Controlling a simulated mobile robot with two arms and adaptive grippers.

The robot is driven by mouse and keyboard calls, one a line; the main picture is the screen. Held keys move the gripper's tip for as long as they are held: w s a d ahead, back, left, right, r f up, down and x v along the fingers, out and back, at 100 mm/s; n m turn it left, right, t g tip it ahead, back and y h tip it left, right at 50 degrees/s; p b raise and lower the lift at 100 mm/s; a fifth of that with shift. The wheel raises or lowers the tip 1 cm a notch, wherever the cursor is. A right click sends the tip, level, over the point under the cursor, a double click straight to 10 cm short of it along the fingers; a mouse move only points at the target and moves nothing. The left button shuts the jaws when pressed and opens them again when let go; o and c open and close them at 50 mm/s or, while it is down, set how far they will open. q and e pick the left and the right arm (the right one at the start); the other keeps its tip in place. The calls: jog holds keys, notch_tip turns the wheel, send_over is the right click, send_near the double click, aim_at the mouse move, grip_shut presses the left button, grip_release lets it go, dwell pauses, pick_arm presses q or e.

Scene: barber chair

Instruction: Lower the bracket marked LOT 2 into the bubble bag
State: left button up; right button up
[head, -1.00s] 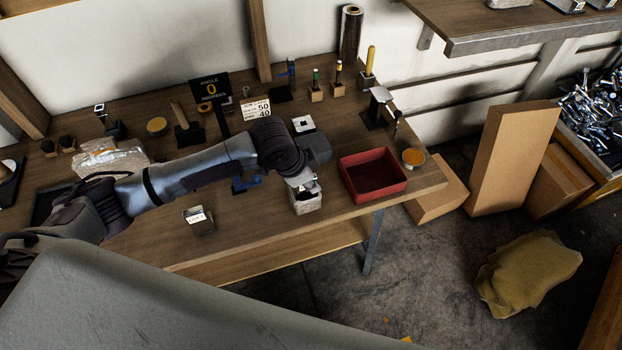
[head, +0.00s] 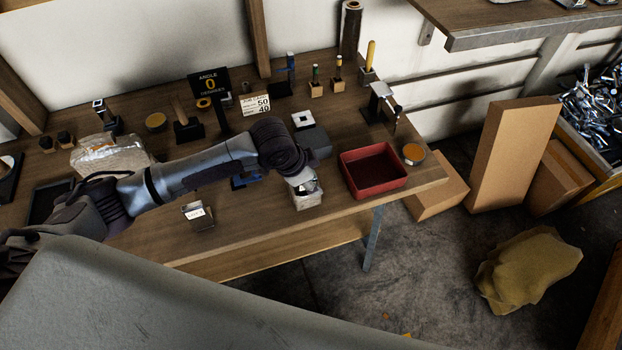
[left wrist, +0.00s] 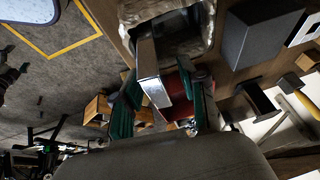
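The bubble bag (head: 308,202) stands open-topped near the front edge of the bench. In the left wrist view, its crinkled wall (left wrist: 128,14) and dark mouth show at the top. My left gripper (head: 303,184) is just above the bag's mouth in the head view. My right gripper is not in view.
A small labelled block (head: 196,214) stands left of the bag; its print is too small to read surely. A red bin (head: 347,174) stands right of the bag. A clear plastic-wrapped bundle (head: 105,153) lies at left. Bare bench top lies between block and bag.

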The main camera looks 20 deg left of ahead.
pick_arm(q)
jog(key=v, duration=1.2)
jog(key=shift+f, duration=0.1)
dwell(0.4)
